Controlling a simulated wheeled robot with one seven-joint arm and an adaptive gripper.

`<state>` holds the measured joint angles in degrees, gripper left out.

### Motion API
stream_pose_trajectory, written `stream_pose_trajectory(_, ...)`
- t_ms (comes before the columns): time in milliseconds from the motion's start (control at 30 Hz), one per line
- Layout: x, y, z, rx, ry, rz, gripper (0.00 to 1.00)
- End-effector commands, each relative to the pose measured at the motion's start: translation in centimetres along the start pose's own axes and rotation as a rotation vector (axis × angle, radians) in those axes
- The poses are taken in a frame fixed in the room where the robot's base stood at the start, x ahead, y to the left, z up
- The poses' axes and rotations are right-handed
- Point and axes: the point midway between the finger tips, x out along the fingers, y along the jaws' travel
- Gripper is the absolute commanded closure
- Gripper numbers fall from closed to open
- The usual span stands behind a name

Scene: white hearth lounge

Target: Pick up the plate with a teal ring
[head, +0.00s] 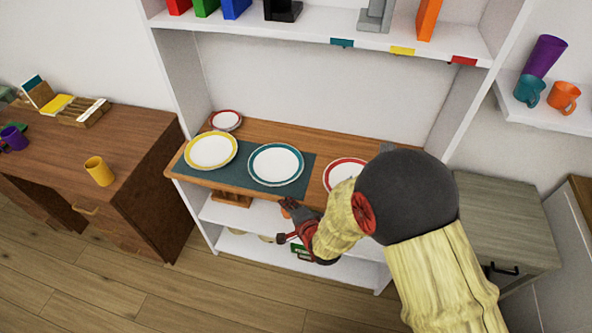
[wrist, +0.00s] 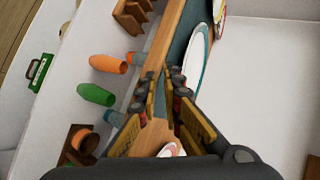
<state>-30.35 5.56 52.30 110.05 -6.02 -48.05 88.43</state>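The plate with a teal ring (head: 276,165) lies flat on a dark teal mat (head: 237,174) on the wooden shelf board. It also shows in the wrist view (wrist: 192,62), beyond my fingertips and slightly right. My gripper (head: 284,222) is in front of the board's near edge, apart from the plate, on its near side. In the wrist view my gripper (wrist: 164,76) has its fingers spread, with the wooden edge visible between them and nothing held.
A yellow-ringed plate (head: 211,151) lies left of the teal one. A red-ringed plate (head: 343,172) lies right, partly hidden by my arm. A small red-ringed plate (head: 226,120) is behind. An upper shelf (head: 320,32) overhangs.

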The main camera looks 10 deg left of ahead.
Motion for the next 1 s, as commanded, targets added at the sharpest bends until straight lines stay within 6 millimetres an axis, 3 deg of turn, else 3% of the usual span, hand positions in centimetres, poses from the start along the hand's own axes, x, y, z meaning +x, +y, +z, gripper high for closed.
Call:
stream_pose_trajectory(100,-0.1,-2.5,0.0,0.126,-0.005,-0.094,0.92)
stream_pose_trajectory(200,-0.2,-3.4,-0.1,0.197,-0.011,-0.125,0.92)
stream_pose_trajectory(667,3.2,-3.7,-0.1,0.227,-0.013,-0.124,0.92)
stream_pose_trajectory(1000,7.4,-4.3,-0.1,0.225,-0.013,-0.122,0.92)
